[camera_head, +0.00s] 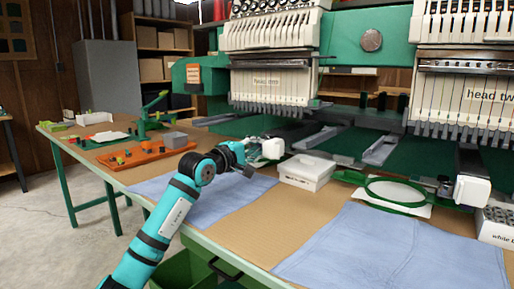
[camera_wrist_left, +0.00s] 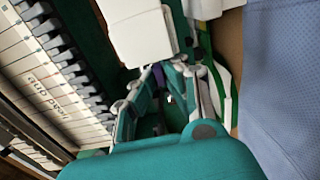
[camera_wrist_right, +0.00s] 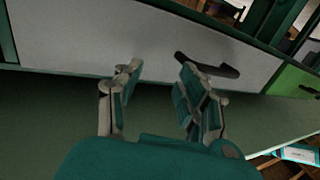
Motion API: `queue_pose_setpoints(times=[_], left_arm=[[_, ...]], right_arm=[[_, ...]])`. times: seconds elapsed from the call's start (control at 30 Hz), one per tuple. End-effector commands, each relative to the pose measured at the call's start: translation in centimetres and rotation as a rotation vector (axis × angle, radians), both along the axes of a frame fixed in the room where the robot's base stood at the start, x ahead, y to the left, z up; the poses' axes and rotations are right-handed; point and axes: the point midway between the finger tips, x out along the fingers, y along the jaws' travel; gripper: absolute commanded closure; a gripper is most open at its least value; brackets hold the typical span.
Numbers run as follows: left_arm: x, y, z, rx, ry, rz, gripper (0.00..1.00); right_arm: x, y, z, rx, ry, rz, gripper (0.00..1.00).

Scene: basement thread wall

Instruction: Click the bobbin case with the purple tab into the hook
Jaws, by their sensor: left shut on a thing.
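My left gripper (camera_head: 258,152) is at the white block (camera_head: 273,148) under the machine's head one. In the left wrist view its fingers (camera_wrist_left: 170,75) are close together, with a small purple piece (camera_wrist_left: 157,74) between them, seemingly the tab of the bobbin case. The rest of the case is hidden by the fingers. The white block (camera_wrist_left: 140,32) is just beyond the fingertips; I cannot tell whether they touch. The hook itself is not clearly visible. My right gripper (camera_wrist_right: 160,75) is open and empty, facing a pale drawer front with a dark handle, outside the head view.
A green hoop (camera_head: 398,192) lies farther right, near a second white block (camera_head: 472,190). Blue cloths (camera_head: 395,250) cover parts of the table. An orange tray (camera_head: 147,151) is at left. Bare table lies between the cloths.

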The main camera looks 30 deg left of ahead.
Motion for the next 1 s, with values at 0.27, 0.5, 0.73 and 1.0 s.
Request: queue_pose_setpoints(times=[0.27,0.5,0.73,1.0], left_arm=[[0.3,0.0,0.0,0.0,0.001,0.0,1.0],[0.6,-0.1,0.1,0.0,0.0,-0.001,1.0],[0.9,-0.1,0.1,0.0,-0.001,-0.001,1.0],[1.0,-0.1,0.0,0.0,-0.001,0.0,0.9]], right_arm=[[-0.1,-0.3,-0.9,-0.012,0.046,-0.005,0.6],[-0.4,-0.5,-1.9,-0.023,0.095,-0.009,0.6],[-0.5,-0.5,-2.4,-0.031,0.129,-0.01,0.6],[-0.6,-0.6,-2.8,-0.037,0.149,-0.012,0.6]])
